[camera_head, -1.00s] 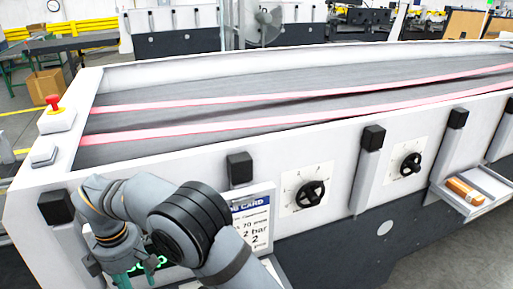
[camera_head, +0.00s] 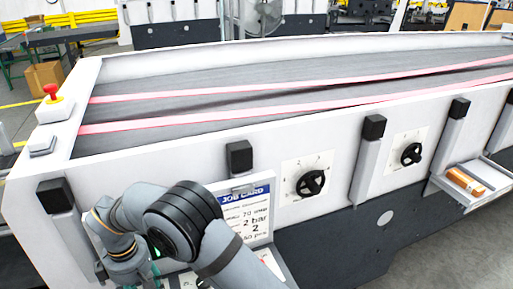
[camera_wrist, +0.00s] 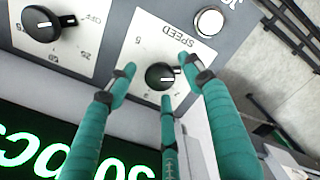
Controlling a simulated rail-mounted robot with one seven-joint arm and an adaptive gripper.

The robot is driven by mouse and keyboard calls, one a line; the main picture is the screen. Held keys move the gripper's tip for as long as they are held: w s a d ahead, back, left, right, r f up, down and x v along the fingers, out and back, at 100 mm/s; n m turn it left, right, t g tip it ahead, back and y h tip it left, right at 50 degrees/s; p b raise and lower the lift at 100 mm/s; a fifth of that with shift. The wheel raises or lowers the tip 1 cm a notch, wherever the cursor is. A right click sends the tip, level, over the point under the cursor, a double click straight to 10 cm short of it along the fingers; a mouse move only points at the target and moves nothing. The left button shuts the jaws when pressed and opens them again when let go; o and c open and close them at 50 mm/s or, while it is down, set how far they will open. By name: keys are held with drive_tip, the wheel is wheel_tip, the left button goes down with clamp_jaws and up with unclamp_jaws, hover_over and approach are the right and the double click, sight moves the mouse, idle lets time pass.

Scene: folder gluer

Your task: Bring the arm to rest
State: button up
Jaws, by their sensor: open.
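My arm (camera_head: 185,222) is bent in front of the left end of the folder gluer, beside the job card. My gripper (camera_wrist: 158,78) has teal fingers that stand apart with nothing between them. In the wrist view its fingertips are spread in front of a small black knob (camera_wrist: 160,74) on the SPEED dial plate (camera_wrist: 152,47). I cannot tell whether any finger touches the knob. In the head view the gripper (camera_head: 130,268) is low at the left, partly cut off by the bottom edge, and the panel under it is mostly hidden.
The wrist view shows another black knob (camera_wrist: 42,25), a white round button (camera_wrist: 209,22) and a green-lettered display (camera_wrist: 60,150). In the head view, a job card (camera_head: 245,210), two dials (camera_head: 309,184) and black-capped posts line the machine's front. A red emergency button (camera_head: 50,91) sits at its left corner.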

drive_tip(key=m, duration=0.4)
drive_tip(key=shift+b, duration=0.35)
drive_tip(key=m, duration=0.4)
wheel_tip(320, 180, up, 10)
drive_tip(key=shift+r+b, duration=0.2)
drive_tip(key=shift+b, duration=0.2)
